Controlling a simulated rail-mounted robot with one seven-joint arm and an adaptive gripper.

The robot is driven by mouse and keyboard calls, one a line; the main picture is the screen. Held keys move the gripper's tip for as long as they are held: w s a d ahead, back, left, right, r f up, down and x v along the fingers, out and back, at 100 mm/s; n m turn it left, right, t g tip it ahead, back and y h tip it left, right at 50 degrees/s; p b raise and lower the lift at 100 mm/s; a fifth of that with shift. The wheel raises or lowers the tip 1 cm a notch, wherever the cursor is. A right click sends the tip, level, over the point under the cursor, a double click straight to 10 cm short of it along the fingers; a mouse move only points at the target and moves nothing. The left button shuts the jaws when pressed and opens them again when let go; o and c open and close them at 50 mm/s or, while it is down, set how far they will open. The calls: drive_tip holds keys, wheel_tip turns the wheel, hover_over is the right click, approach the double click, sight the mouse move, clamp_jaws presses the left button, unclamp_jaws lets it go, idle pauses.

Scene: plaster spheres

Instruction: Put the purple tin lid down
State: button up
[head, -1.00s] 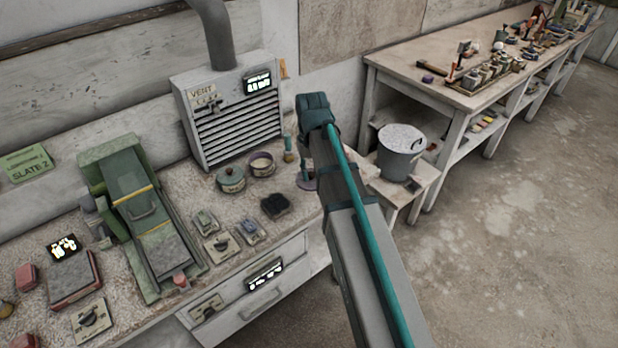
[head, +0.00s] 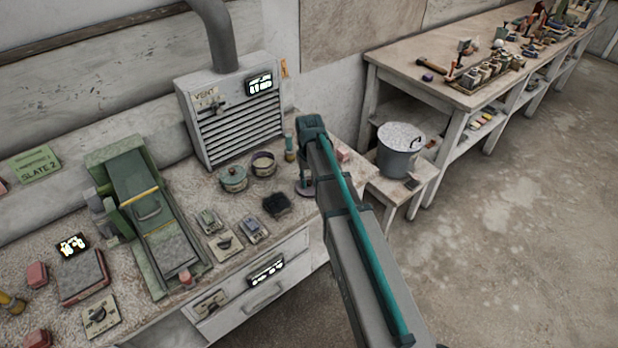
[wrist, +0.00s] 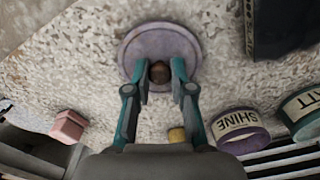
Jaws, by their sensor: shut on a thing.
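The purple tin lid (wrist: 160,52) is a flat round disc with a brown knob (wrist: 159,72) in its middle. In the wrist view my gripper (wrist: 160,85) has its two teal fingers shut on that knob. In the head view the lid (head: 305,189) shows partly below my gripper (head: 305,178), near the bench's right end; my arm hides part of it. It lies level at or just above the speckled bench top (head: 228,198); I cannot tell if it touches. The open purple-banded tin labelled SHINE (wrist: 240,128) stands nearby, also in the head view (head: 263,168).
A green-lidded tin (head: 233,180) stands left of the open tin. A dark block (head: 276,204) lies left of the lid, and a pink block (wrist: 69,126) lies near the bench's end. The vent box (head: 235,120) stands behind. A bucket (head: 398,150) is off to the right.

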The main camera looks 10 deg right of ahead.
sight(309, 181)
drive_tip(key=shift+f, duration=0.2)
drive_tip(key=o, duration=0.8)
wheel_tip(309, 181, up, 12)
drive_tip(key=b, duration=0.3)
drive_tip(key=shift+r+b, duration=0.15)
drive_tip(key=shift+b, duration=0.15)
